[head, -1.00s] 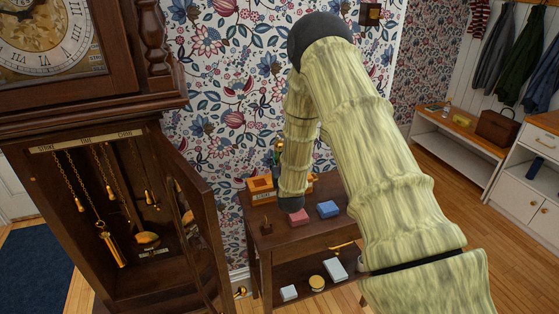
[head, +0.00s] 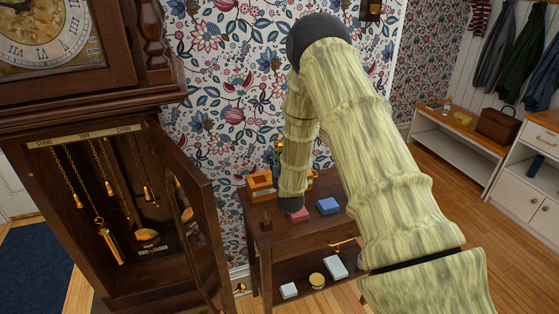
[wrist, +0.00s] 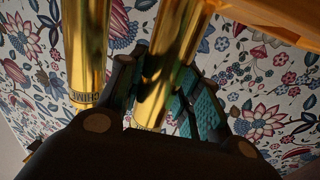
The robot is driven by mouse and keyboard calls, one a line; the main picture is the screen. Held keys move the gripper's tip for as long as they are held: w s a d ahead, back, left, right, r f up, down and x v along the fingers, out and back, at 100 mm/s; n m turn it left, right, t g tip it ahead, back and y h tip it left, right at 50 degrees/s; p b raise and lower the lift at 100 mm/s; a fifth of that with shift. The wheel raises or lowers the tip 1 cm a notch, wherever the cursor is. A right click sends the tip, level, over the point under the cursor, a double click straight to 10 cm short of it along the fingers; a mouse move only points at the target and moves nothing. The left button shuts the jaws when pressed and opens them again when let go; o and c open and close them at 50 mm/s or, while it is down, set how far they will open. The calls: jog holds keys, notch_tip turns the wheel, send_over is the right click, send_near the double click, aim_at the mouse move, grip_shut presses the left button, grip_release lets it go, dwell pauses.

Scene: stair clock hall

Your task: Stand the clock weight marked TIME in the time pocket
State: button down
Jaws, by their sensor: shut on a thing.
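My gripper (wrist: 165,90) is shut on a polished brass cylinder (wrist: 176,55) in the wrist view. No lettering on this cylinder is readable, so I cannot confirm that it is the TIME weight. A second brass cylinder (wrist: 88,45), marked CHIME, stands just left of my fingers. In the head view, an orange pocketed holder (head: 262,193), lettered STRIKE at its left end, sits on the small wooden table (head: 290,238). My arm hides its middle, and no TIME pocket label can be read. My gripper is mostly hidden behind the arm there.
The tall clock case (head: 75,115) stands open at left, with a brass weight (head: 110,244) hanging inside and its door (head: 192,215) swung toward the table. Pink (head: 298,215) and blue (head: 328,206) blocks lie on the table near my arm. Boxes sit on the lower shelf.

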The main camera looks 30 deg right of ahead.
jog(key=shift+f+b, duration=0.4)
jog(key=shift+f, duration=0.15)
jog(key=c, duration=0.9)
grip_release()
jog(key=v, duration=1.2)
